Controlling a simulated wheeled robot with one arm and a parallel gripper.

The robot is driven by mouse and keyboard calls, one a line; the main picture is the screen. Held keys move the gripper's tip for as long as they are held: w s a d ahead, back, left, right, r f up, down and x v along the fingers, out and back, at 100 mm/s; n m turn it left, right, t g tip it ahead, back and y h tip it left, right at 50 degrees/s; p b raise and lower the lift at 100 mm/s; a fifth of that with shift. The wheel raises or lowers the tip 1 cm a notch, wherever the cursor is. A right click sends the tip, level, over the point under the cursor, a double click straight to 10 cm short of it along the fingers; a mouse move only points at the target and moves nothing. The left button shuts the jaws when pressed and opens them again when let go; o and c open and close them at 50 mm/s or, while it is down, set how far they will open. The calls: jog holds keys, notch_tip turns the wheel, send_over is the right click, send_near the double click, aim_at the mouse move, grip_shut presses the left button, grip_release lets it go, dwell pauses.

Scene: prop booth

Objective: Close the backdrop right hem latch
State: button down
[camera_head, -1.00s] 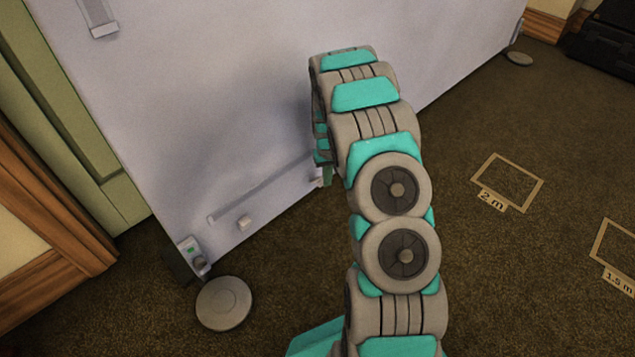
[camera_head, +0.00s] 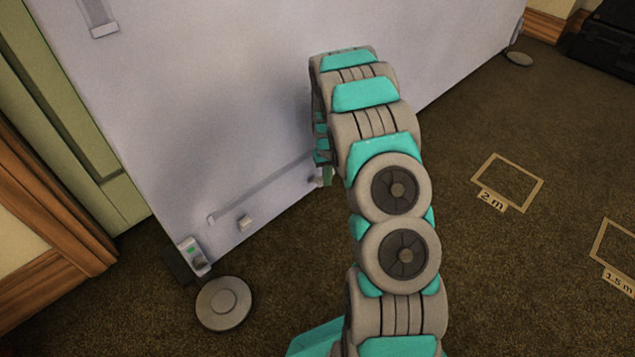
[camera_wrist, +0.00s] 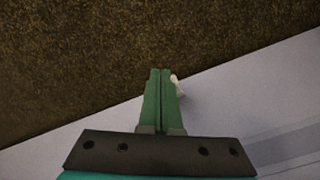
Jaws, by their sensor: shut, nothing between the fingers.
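The pale grey backdrop (camera_head: 240,110) stands upright, with a long strip (camera_head: 260,193) along its lower hem. My gripper (camera_head: 327,178) is at the hem's lower edge, mostly hidden behind my arm in the head view. In the wrist view its green fingers (camera_wrist: 161,75) are together and empty. A small whitish piece (camera_wrist: 176,85) sits just right of the fingertips; I cannot tell if they touch. A small fitting with a green mark (camera_head: 193,254) is at the backdrop's lower left corner. I cannot tell for sure which part is the latch.
A round grey disc (camera_head: 224,303) lies on the floor by the left corner. A small block (camera_head: 244,222) sticks out below the strip. Taped floor marks (camera_head: 508,182) lie on open brown carpet at right. A dark case (camera_head: 605,42) stands far right.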

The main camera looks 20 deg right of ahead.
jog(key=shift+f, duration=0.15)
jog(key=shift+f, duration=1.55)
jog(key=shift+w, duration=0.15)
